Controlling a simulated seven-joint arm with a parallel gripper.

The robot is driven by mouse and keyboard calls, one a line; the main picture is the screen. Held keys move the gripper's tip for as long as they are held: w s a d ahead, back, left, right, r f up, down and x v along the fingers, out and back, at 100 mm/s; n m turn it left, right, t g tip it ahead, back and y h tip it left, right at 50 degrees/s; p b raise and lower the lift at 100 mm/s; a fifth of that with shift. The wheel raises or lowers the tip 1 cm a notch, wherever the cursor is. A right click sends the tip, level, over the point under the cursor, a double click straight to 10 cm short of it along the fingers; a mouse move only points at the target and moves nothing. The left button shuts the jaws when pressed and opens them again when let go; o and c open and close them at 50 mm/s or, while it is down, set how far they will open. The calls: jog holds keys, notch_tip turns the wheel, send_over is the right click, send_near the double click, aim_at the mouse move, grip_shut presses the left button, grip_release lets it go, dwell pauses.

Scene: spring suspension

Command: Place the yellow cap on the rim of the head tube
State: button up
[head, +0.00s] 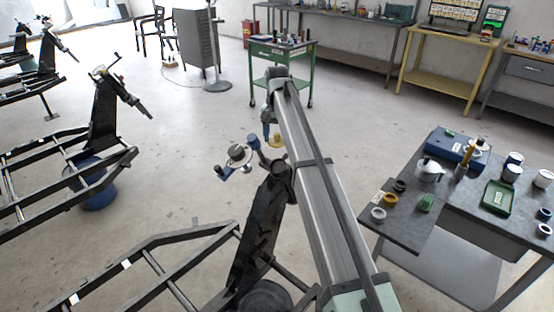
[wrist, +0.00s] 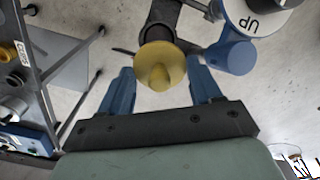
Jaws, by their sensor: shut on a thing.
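The yellow cap (head: 277,140) is held at the end of my arm, a little above and behind the head tube (head: 281,167) of the black frame in the head view. In the wrist view the cap (wrist: 158,66) is a round flange with a short knob, sitting between the two blue fingers of my gripper (wrist: 161,76). My gripper is shut on the cap. A dark tubular part (wrist: 160,20) shows just beyond the cap; whether they touch cannot be told. The tube's rim is partly hidden by my arm in the head view.
A fixture with a pale disc (head: 239,155) and blue parts is close on the left; its white face reads "UP" (wrist: 258,20). A grey table (head: 400,230) at right holds rings, a kettle and cups. A green cart (head: 283,65) stands behind. Open floor lies between.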

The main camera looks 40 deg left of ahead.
aim_at(277, 133)
jog(key=shift+f, duration=4.2)
jog(key=shift+f, duration=0.25)
jog(key=o, duration=1)
jog(key=shift+o, duration=0.2)
notch_tip(277, 133, up, 12)
jog(key=shift+r, duration=0.25)
